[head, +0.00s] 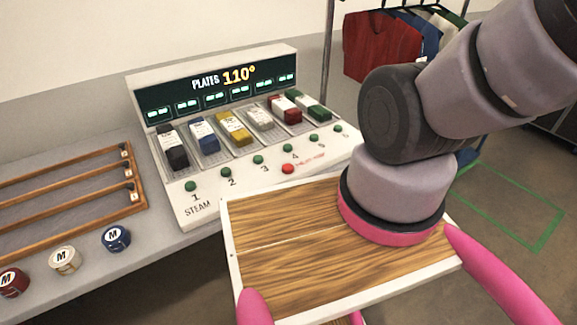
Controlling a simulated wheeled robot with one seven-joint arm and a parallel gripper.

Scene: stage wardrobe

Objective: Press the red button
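The red button (288,169) is a small round knob on the front slope of the white control panel (200,212), below the green button of number 4, with small red lettering on its right. It is in plain view and nothing touches it. My gripper (355,318) is at the bottom, in front of the panel and to the right of the button. Its pink parts show at the lower left, bottom and lower right of a wood-faced block (300,245) at my wrist. The picture's edge cuts off the fingertips, so its opening is hidden.
Several green buttons (258,160) run in a row near the red one. Coloured sliders (235,128) and a lit display (220,85) stand behind. A wooden rack (75,210) and small jars (116,239) are left. Garments (380,45) hang back right.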

